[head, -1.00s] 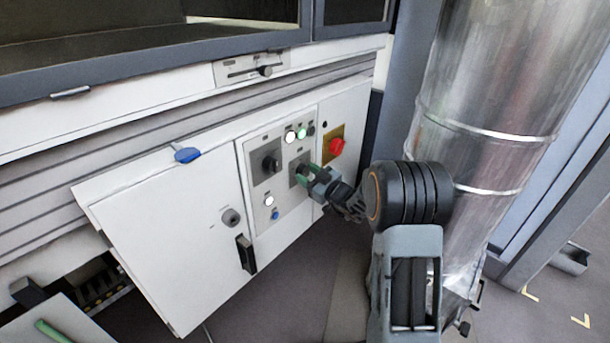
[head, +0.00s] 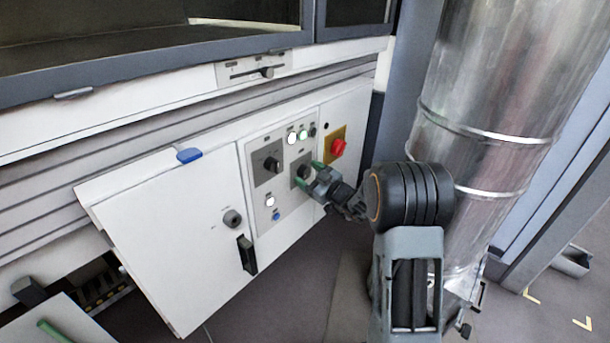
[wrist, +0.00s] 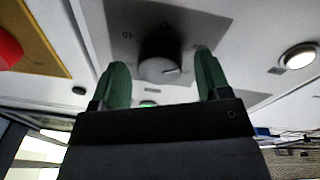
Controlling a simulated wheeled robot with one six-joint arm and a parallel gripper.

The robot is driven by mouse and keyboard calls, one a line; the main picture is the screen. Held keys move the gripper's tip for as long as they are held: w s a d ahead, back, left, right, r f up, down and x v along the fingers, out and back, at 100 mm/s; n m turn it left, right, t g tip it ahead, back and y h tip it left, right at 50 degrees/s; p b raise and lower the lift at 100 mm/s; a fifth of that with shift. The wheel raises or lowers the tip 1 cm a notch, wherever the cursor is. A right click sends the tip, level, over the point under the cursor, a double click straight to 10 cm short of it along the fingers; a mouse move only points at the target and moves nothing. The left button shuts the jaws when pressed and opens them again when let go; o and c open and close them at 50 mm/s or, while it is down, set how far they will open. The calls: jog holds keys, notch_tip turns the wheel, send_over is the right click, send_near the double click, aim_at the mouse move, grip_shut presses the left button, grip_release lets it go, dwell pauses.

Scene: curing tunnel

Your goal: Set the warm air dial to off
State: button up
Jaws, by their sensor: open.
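A black dial (head: 303,172) sits on a grey square plate on the control panel. In the wrist view the dial (wrist: 160,58) shows a round face with a short pale pointer line toward the right, and small marks on the plate around it, too blurred to read surely. My gripper (head: 309,177) is at this dial, with green fingers open. In the wrist view the fingers (wrist: 162,80) stand on either side of the knob with gaps, apparently not touching it. A second black dial (head: 270,164) is on a larger grey plate to the left. Dial labels are unreadable.
Lit buttons (head: 297,135) sit above the dial, a white lamp (head: 270,201) and blue button (head: 276,216) below left. A red knob (head: 338,147) on a yellow plate is close on the right. A metal duct (head: 480,120) stands right of my arm.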

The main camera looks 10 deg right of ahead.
jog(key=shift+f, duration=0.1)
jog(key=r+v, duration=0.1)
jog(key=v, duration=1.2)
jog(key=shift+s+d+f, duration=0.2)
jog(key=shift+s+f, duration=0.1)
jog(key=shift+s, duration=0.05)
